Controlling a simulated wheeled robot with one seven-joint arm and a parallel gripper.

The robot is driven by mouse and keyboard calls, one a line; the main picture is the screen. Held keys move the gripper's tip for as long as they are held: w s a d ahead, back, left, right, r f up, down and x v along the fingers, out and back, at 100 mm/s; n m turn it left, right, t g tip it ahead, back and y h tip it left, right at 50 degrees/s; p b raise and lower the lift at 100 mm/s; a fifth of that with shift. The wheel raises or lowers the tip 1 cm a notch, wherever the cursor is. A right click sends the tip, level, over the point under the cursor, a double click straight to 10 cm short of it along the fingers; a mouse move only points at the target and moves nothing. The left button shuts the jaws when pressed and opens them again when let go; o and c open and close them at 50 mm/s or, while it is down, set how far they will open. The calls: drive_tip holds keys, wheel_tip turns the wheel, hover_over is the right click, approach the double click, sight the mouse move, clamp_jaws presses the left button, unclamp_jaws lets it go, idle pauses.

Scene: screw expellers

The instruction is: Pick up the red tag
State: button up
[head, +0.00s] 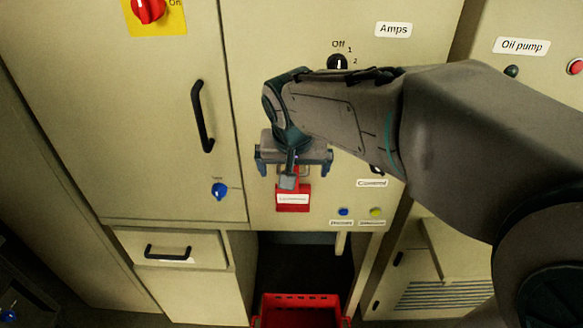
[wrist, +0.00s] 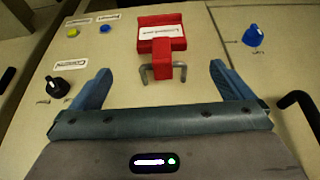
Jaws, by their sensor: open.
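The red tag (head: 292,199) has a white label and sits against the front of the beige cabinet, below my gripper in the head view. In the wrist view the red tag (wrist: 162,33) appears turned over, with a narrow red part and a grey metal loop (wrist: 180,72) towards me. My gripper (head: 293,165) is open and empty. In the wrist view its two blue fingers stand wide on either side of the narrow part of the tag, with a gap on each side. In the head view my gripper partly covers the tag's upper end.
A blue knob (head: 218,190) is on the cabinet door left of the tag. A black door handle (head: 202,116) sticks out further up. A black knob (wrist: 62,87) is left of my fingers in the wrist view. A red crate (head: 298,299) stands below the cabinet.

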drive_tip(key=p, duration=0.1)
approach(298, 200)
drive_tip(key=w+f, duration=0.1)
drive_tip(key=f, duration=0.1)
drive_tip(key=w+a+f, duration=0.1)
drive_tip(key=w+f, duration=0.1)
drive_tip(key=shift+w+f, duration=0.15)
drive_tip(key=shift+w, duration=0.15)
drive_tip(key=c, duration=1.3)
